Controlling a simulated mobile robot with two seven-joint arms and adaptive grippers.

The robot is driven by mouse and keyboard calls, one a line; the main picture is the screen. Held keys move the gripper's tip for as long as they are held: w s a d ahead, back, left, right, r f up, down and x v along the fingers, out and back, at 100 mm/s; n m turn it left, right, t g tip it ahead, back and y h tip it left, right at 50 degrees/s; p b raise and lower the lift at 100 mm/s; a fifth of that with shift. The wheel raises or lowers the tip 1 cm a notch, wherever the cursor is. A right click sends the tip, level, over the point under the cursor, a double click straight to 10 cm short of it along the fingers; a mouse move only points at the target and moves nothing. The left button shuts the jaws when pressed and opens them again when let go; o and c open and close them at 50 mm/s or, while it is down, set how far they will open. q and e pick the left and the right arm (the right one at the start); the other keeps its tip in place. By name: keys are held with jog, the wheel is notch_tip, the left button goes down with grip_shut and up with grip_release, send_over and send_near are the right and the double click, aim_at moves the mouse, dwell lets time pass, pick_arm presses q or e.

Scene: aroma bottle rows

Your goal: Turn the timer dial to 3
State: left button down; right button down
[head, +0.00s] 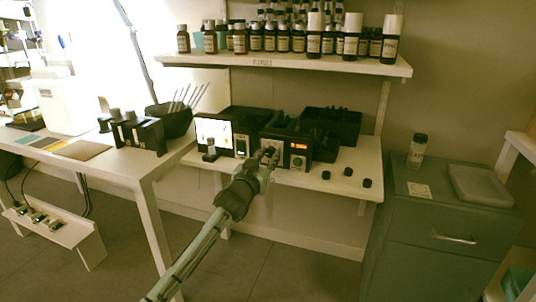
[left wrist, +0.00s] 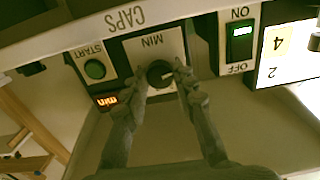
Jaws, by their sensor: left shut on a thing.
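The timer dial (left wrist: 160,73) is a small dark round knob on a pale plate marked MIN. It sits on the front of a black box (head: 297,146) on the lower shelf. My left gripper (head: 268,157) reaches the front of this box. In the left wrist view, which shows the labels upside down, the fingers of my left gripper (left wrist: 162,76) are on both sides of the dial and shut on it. The dial's exact setting is too small to read. An orange display (left wrist: 107,100) and a green START button (left wrist: 95,69) are beside it. My right gripper is not in view.
A green ON/OFF switch (left wrist: 240,42) and a lit panel (head: 214,133) are near the dial. Black bins (head: 333,127) stand behind the box. Several black caps (head: 348,172) lie to the right on the shelf. Bottles (head: 269,38) line the upper shelf.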

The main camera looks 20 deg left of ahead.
pick_arm(q)
jog(key=m+p, duration=0.1)
jog(key=m, duration=0.2)
jog(key=shift+m, duration=0.4)
jog(key=m+p, duration=0.1)
jog(key=m, duration=0.2)
jog(key=m+p, duration=0.1)
jog(key=m, duration=0.5)
jog(key=shift+p, duration=0.35)
jog(key=m, duration=0.3)
jog(key=shift+m+p, duration=0.3)
jog(key=shift+p, duration=0.05)
jog(key=shift+m, duration=1.4)
jog(key=shift+m+p, duration=0.75)
jog(key=shift+m, duration=1.85)
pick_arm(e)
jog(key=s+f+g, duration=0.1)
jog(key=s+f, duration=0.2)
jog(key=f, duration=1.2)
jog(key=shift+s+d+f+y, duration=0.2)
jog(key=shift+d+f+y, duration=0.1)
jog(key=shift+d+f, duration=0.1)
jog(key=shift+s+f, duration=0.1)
